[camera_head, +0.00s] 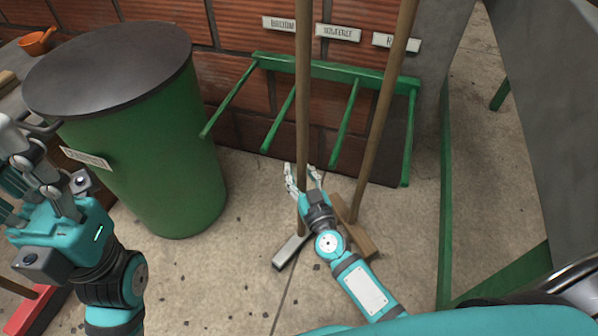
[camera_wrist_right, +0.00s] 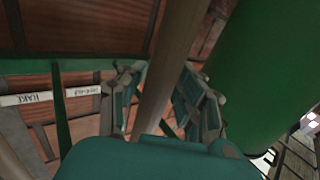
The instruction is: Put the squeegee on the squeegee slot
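The squeegee's long wooden handle (camera_head: 303,90) stands nearly upright, and its pale grey head (camera_head: 290,251) is on the floor. My right gripper (camera_head: 304,178) is low on the handle, with its fingers spread on either side of it. The right wrist view shows the handle (camera_wrist_right: 170,75) between the spread fingers, with a gap visible. The green rack (camera_head: 334,72) has forward prongs below the wall labels. The handle appears between the two middle prongs, under the squeegee label (camera_head: 338,32); its depth is unclear. My left gripper (camera_head: 25,165) is at the left, its fingertips partly cut off.
Another wooden-handled tool (camera_head: 385,100) with a brown head (camera_head: 352,226) leans close right of the squeegee. A green barrel (camera_head: 150,165) with a dark lid stands left. A green post (camera_head: 446,200) stands right. The floor between barrel and squeegee is clear.

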